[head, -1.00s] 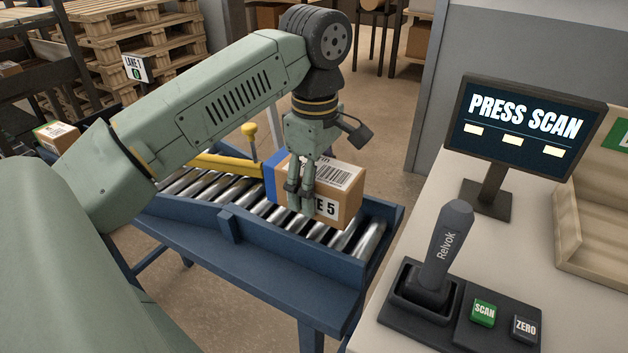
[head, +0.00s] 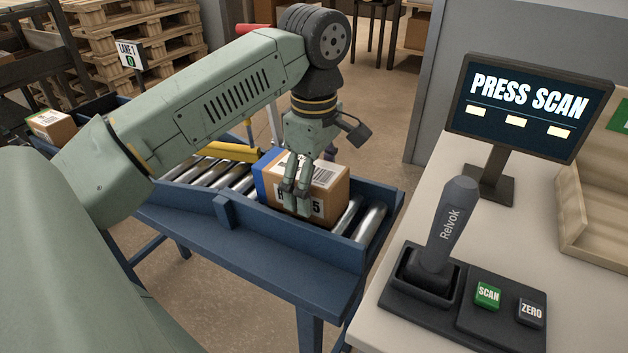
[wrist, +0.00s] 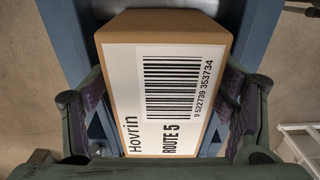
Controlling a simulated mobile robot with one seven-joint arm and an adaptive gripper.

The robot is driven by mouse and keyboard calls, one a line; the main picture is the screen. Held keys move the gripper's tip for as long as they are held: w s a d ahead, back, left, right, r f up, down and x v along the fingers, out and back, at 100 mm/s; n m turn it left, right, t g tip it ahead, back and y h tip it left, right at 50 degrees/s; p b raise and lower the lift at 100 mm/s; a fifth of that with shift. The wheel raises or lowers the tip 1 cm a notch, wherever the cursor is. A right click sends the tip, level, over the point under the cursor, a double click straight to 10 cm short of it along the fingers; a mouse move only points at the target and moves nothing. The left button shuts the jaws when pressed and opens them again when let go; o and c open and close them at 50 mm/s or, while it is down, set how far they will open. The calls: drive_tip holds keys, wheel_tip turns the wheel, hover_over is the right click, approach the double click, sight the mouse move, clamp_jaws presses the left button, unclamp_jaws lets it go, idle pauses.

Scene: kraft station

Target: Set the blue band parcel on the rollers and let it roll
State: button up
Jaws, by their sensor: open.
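The blue band parcel (head: 328,191) is a brown box with a blue band at its left end and a white label on top. In the head view it sits upright on the metal rollers (head: 371,222) of the blue conveyor. My gripper (head: 296,196) is still down around it, with fingers at its sides. In the wrist view the parcel's label (wrist: 170,95) reads "Hovrin" and "ROUTE 5", and open fingers stand on both sides of the box. The parcel's underside is hidden.
Blue rails (head: 290,240) edge the conveyor. A yellow bar (head: 228,151) lies beyond the rollers. Another brown parcel (head: 52,126) is at the far left, near the Lane 1 sign (head: 130,55). A lever, scan button (head: 487,295) and "PRESS SCAN" screen (head: 528,103) stand on the right counter.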

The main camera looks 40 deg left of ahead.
drive_tip(key=shift+o, duration=0.2)
wheel_tip(320, 180, up, 8)
drive_tip(key=shift+f, duration=0.25)
idle(0.4)
